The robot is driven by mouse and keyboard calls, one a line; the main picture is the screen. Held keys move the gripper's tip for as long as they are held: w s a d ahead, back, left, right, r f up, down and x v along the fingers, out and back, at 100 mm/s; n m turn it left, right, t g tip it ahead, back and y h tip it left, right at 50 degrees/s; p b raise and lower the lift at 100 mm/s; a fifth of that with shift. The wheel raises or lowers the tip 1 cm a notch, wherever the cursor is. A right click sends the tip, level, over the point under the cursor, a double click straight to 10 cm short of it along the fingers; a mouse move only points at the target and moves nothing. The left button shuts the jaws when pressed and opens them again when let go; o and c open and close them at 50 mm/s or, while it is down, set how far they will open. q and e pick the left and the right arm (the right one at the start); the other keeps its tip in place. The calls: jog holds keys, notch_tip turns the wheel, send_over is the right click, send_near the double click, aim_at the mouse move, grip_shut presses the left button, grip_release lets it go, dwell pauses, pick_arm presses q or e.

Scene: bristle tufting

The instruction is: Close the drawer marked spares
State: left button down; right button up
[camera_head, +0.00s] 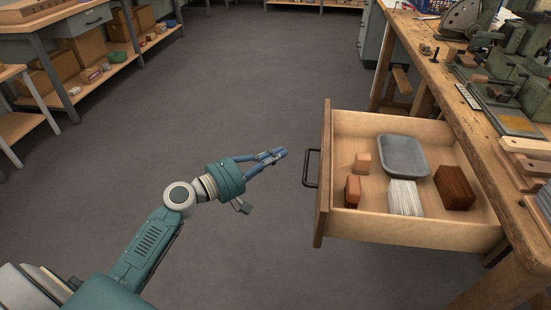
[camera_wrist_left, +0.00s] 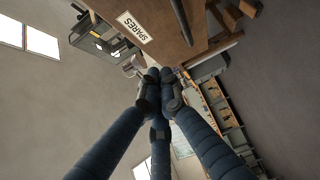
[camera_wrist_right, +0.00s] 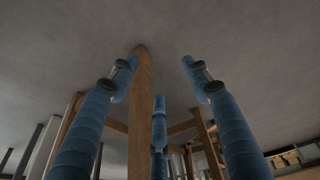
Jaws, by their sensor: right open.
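The wooden drawer (camera_head: 420,230) is pulled well out of the workbench in the head view. Its front panel (camera_head: 325,180) bears a dark handle (camera_head: 311,168). In the left wrist view a white label reading SPARES (camera_wrist_left: 134,26) is on the front, with the handle (camera_wrist_left: 181,22) beside it. My left gripper (camera_head: 281,154) is in front of the drawer, a short gap from the handle. Its fingers (camera_wrist_left: 160,75) are together with nothing visible between them. My right gripper (camera_wrist_right: 162,75) is outside the head view; its fingers are spread apart.
The drawer holds a grey tray (camera_head: 402,155), a white bundle (camera_head: 404,198), a dark brown block (camera_head: 454,187) and smaller blocks. The workbench (camera_head: 425,65) carries tools. A wooden post (camera_wrist_right: 141,110) appears between my right fingers. Open floor (camera_head: 230,80) lies left of the drawer.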

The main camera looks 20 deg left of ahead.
aim_at(307, 162)
pick_arm(q)
jog(key=w+d+p, duration=0.1)
jog(key=w+d, duration=0.5)
jog(key=shift+r, duration=0.1)
jog(key=shift+w+d, duration=0.2)
jog(key=shift+d, duration=0.2)
pick_arm(e)
jog(key=shift+x, duration=0.85)
pick_arm(q)
jog(key=shift+d, duration=0.1)
pick_arm(e)
jog(key=shift+w, duration=0.15)
